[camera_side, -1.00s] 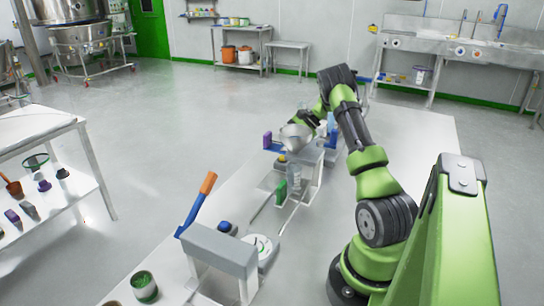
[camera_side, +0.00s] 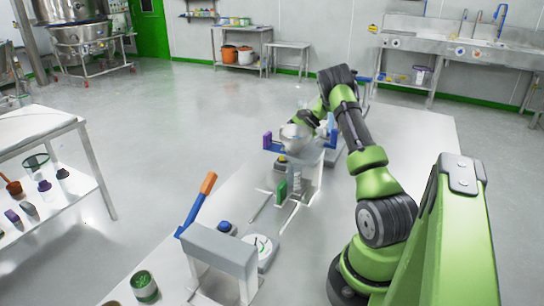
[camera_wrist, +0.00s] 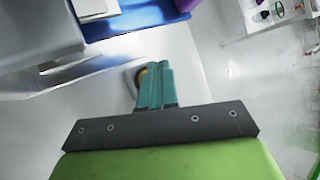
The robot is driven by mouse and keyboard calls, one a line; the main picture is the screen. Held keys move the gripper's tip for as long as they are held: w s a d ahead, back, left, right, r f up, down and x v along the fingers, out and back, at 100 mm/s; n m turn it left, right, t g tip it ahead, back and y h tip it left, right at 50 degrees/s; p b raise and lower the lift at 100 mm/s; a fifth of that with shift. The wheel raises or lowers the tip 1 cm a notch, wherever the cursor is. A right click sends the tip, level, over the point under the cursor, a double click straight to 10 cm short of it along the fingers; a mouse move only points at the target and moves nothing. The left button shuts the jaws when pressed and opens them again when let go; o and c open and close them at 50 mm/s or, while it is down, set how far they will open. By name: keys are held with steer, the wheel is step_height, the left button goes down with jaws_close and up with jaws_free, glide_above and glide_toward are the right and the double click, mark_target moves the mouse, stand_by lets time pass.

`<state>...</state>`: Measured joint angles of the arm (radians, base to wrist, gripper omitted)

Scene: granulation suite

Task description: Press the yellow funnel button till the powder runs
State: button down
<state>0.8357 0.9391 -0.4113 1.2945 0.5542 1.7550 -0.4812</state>
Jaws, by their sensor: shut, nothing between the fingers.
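The metal funnel (camera_side: 296,136) sits on a grey stand in the side view, with a clear vessel (camera_side: 297,181) below its outlet. The yellow button (camera_side: 282,159) is on a grey base to the lower left of the funnel. My gripper is hidden behind the funnel in that view. In the wrist view my gripper (camera_wrist: 156,68) has its teal fingers shut together and empty. A sliver of the yellow button (camera_wrist: 141,76) on its grey base shows just left of the fingertips, partly covered by them. I cannot tell whether the fingers touch it. No running powder is visible.
A blue button (camera_side: 226,227), an orange-handled blue lever (camera_side: 196,205) and a round dial scale (camera_side: 262,252) are nearer on the bench. A purple block (camera_side: 267,140) stands beside the funnel, and a green block (camera_side: 281,192) near the vessel. A tub of green granules (camera_side: 144,287) is at front left.

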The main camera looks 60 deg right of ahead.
steer(key=shift+f, duration=0.4)
steer(key=shift+f, duration=0.5)
stand_by(0.5)
steer(key=shift+r, duration=0.95)
steer(key=shift+r, duration=0.1)
steer(key=shift+r, duration=2.4)
